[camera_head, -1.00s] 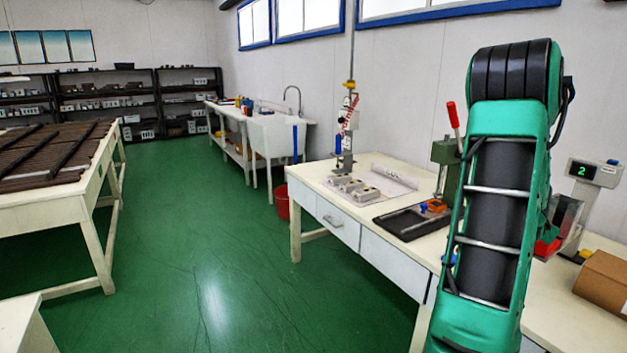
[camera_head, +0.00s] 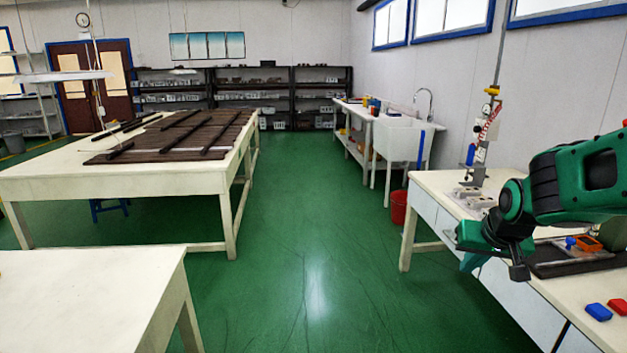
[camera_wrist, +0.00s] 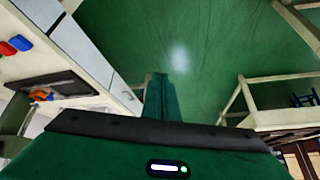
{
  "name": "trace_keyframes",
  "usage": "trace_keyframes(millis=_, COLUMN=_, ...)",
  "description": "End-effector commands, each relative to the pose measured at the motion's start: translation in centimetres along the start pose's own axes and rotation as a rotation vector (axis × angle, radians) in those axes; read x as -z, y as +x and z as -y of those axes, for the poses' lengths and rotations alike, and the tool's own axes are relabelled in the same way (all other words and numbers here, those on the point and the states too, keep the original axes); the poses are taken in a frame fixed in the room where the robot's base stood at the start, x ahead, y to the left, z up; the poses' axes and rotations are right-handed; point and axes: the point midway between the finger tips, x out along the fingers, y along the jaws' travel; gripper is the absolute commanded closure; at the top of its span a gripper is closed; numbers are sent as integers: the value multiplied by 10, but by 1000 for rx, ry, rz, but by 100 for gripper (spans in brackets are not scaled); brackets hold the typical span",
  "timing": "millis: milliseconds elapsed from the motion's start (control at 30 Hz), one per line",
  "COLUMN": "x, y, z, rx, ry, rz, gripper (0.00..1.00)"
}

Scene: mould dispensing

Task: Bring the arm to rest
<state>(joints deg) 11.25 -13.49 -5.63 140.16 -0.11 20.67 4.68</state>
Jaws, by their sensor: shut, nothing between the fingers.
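My arm (camera_head: 575,185) comes in from the right edge in the camera_head view, green with black joints. My gripper (camera_head: 472,263) hangs at its end by the front side of the right workbench, with the fingers pointing down. In the camera_wrist view my gripper (camera_wrist: 160,80) shows as two dark green fingers close together, shut and empty. Below them is green floor. The wrist's dark edge hides the lower part of that view.
The right workbench (camera_head: 430,185) bears a black tray (camera_head: 570,262), an orange device (camera_head: 588,243), and red and blue pieces (camera_head: 598,311). Pale tables stand at the left, one with dark slats (camera_head: 175,137). The green floor (camera_head: 300,240) between them is clear.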

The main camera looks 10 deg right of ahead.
Motion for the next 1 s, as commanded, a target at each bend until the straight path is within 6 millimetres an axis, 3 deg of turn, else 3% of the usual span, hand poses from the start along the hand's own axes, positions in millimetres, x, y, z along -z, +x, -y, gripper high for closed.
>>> trace_keyframes(millis=33, x=-10, y=-7, z=16, rx=19, ry=-44, rz=18, gripper=100)
trace_keyframes(millis=200, x=-43, y=-24, z=48, rx=58, ry=-159, rz=79, gripper=100)
trace_keyframes(millis=567, x=-100, y=-54, z=88, rx=111, ry=-358, rz=172, gripper=100)
trace_keyframes(millis=767, x=-111, y=-58, z=46, rx=49, ry=-260, rz=240, gripper=100)
trace_keyframes(millis=1000, x=-137, y=-70, z=-10, rx=-27, ry=-111, rz=348, gripper=100)
